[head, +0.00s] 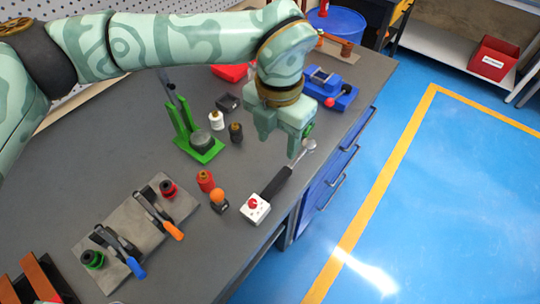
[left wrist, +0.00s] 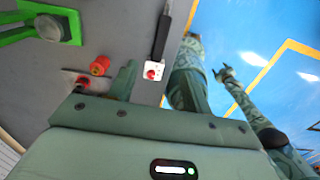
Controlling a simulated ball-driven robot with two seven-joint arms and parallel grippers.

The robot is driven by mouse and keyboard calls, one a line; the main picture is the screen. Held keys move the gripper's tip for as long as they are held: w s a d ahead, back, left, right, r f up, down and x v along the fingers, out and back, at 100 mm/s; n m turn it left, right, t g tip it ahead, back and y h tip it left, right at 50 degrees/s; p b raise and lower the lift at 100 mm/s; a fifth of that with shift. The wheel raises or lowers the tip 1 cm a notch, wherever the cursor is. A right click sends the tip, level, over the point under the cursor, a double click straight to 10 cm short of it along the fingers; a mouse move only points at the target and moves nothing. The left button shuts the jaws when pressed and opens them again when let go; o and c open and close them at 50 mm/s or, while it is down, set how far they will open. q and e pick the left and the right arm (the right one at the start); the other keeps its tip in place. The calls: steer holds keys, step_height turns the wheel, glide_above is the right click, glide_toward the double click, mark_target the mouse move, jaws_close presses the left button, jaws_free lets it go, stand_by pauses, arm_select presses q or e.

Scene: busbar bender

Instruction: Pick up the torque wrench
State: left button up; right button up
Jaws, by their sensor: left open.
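The torque wrench (head: 285,175) lies on the grey bench near its right edge, with a long black handle and a silver head. In the left wrist view, its black handle (left wrist: 162,38) shows at the top middle. My left gripper (head: 280,143) is open and empty, pointing down above and just behind the wrench in the head view. Its fingers (left wrist: 152,82) also show in the left wrist view, apart from the wrench. My right arm shows at the right of the left wrist view, its small gripper (left wrist: 223,72) away from the bench; its jaw state is unclear.
A white box with a red button (head: 255,209) stands close to the handle end. Red and orange-topped items (head: 206,181) are left of it. A green press (head: 202,146) and a blue device (head: 328,88) stand farther back. A grey clamp plate (head: 115,225) lies front left.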

arm_select(q)
steer(key=b, duration=0.1)
glide_above(275, 183)
step_height(275, 183, down, 6)
steer(key=shift+w+d+f, duration=0.1)
steer(key=shift+w, duration=0.05)
steer(key=f, duration=0.3)
steer(key=shift+w+f+b, duration=0.2)
steer(key=shift+f+b, duration=0.05)
steer(key=shift+b, duration=0.15)
steer(key=shift+f, duration=0.55)
steer(key=f, duration=0.1)
steer(key=f+b, duration=0.1)
steer(key=f, duration=0.3)
steer(key=shift+s+f+b, duration=0.1)
steer(key=shift+s+b, duration=0.2)
steer(key=shift+s, duration=0.05)
arm_select(e)
steer(key=f, duration=0.1)
steer(key=s+f, duration=0.1)
steer(key=f, duration=0.1)
steer(key=shift+s, duration=0.3)
arm_select(q)
jaws_close()
arm_select(e)
steer(key=shift+s, duration=0.1)
